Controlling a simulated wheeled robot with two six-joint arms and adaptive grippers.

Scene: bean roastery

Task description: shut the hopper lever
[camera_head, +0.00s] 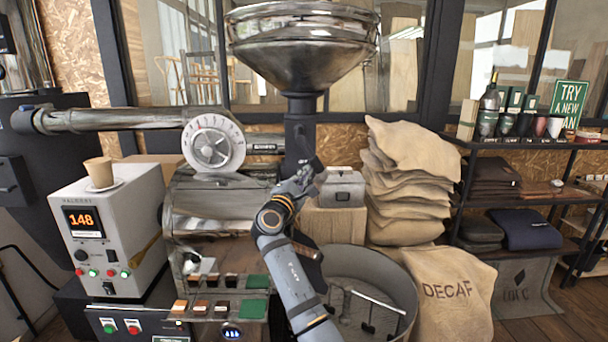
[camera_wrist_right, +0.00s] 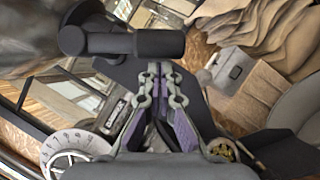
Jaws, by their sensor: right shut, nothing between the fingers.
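The steel hopper (camera_head: 303,50) stands at the top centre of the head view, with its dark neck (camera_head: 299,120) below the cone. A dark lever with a thick rounded handle (camera_wrist_right: 135,43) lies across the upper part of the right wrist view. My right gripper (camera_head: 310,172) is at the foot of the neck; in the right wrist view its fingers (camera_wrist_right: 161,72) are together, empty, with the tips close below the handle. I cannot tell whether they touch it. In the head view the lever is hard to make out against the dark neck and gripper. My left gripper is not in view.
The round dial (camera_head: 213,144) and roaster body are left of my right arm. A grey metal box (camera_head: 342,188) stands just right of the gripper, before stacked sacks (camera_head: 405,160). The round cooling bin (camera_head: 385,270) is below right. Free air lies above the sacks.

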